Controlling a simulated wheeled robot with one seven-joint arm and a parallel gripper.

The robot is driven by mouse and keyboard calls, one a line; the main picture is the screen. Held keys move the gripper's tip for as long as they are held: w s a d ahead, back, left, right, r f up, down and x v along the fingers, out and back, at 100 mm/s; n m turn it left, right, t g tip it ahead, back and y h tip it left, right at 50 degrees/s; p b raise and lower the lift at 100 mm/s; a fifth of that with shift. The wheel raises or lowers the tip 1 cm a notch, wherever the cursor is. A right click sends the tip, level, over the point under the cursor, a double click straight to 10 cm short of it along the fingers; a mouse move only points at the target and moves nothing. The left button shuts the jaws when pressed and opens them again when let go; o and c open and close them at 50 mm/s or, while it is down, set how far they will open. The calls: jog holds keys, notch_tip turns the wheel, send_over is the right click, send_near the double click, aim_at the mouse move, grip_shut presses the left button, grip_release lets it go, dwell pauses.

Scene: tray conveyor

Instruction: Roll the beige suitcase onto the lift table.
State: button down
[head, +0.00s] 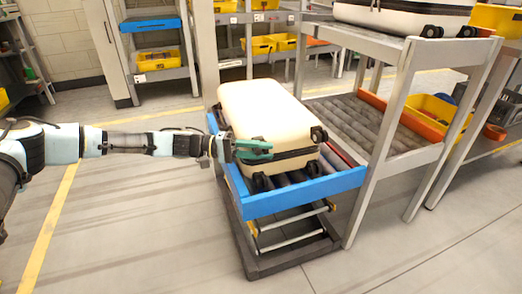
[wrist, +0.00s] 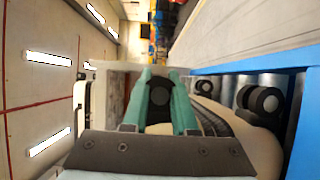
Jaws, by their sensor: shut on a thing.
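The beige suitcase (head: 265,108) lies flat on the rollers of the lift table (head: 305,192), inside its blue rim, with its dark wheels toward the near and right side. In the wrist view the suitcase (wrist: 262,150) fills the lower right, and its wheels show by the blue rim. My gripper (head: 255,149) reaches in from the left, its teal fingers at the suitcase's near side. In the wrist view the fingers (wrist: 160,102) stand on both sides of a dark part and are shut on the suitcase. The exact part held is partly hidden.
A grey rack (head: 395,140) with a roller shelf stands close against the table's right side. A white suitcase (head: 405,17) lies on its top. Shelves with yellow bins (head: 158,60) stand behind. The floor in front and at left is clear.

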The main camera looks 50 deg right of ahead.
jog(key=shift+f, duration=0.1)
jog(key=c, duration=0.6)
grip_release()
jog(key=shift+w, duration=0.1)
jog(key=v, duration=1)
jog(key=shift+w+a, duration=0.25)
jog(key=shift+a, duration=0.05)
